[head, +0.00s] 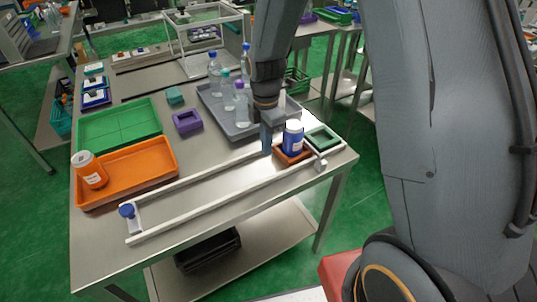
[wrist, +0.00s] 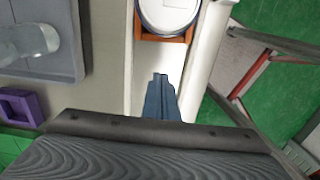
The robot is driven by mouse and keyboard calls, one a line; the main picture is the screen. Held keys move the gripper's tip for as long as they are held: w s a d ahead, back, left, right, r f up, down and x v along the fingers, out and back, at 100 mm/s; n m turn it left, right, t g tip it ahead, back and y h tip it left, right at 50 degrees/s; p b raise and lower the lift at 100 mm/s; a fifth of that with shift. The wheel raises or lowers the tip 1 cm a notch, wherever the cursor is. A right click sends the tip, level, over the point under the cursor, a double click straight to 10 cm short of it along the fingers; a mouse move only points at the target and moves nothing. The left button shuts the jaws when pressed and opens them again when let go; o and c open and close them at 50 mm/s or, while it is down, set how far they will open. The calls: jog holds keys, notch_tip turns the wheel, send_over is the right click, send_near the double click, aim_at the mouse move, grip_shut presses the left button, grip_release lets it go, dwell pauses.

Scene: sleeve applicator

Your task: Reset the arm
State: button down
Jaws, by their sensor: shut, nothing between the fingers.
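My gripper (head: 267,139) points down over the right part of the metal table (head: 225,165), just left of a blue bottle (head: 292,138) with a white cap. In the wrist view my gripper (wrist: 160,80) is shut and empty, its fingertips just short of the bottle's round white top (wrist: 168,12). The bottle stands upright in a small orange holder (head: 291,156) between two white rails (head: 215,205). I cannot tell whether the fingers touch anything.
A grey tray (head: 222,126) with several clear bottles lies behind my gripper. An orange tray (head: 140,178) holds an orange-and-white jar (head: 90,170) at left, with a green tray (head: 120,122) behind it. A green square holder (head: 322,137) sits right of the bottle.

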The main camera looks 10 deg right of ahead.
jog(key=shift+r+b, duration=0.4)
jog(key=shift+r, duration=2.05)
jog(key=s+d+r+m, duration=0.1)
jog(key=s+d+m, duration=0.2)
jog(key=s+m, duration=0.4)
jog(key=s+d+r+m+t, duration=0.1)
jog(key=s+d+m, duration=0.3)
jog(key=s+m, duration=0.4)
jog(key=r+m, duration=0.1)
jog(key=m, duration=0.5)
jog(key=shift+d+r+m, duration=0.15)
jog(key=shift+r+m, duration=0.1)
jog(key=shift+m, duration=0.05)
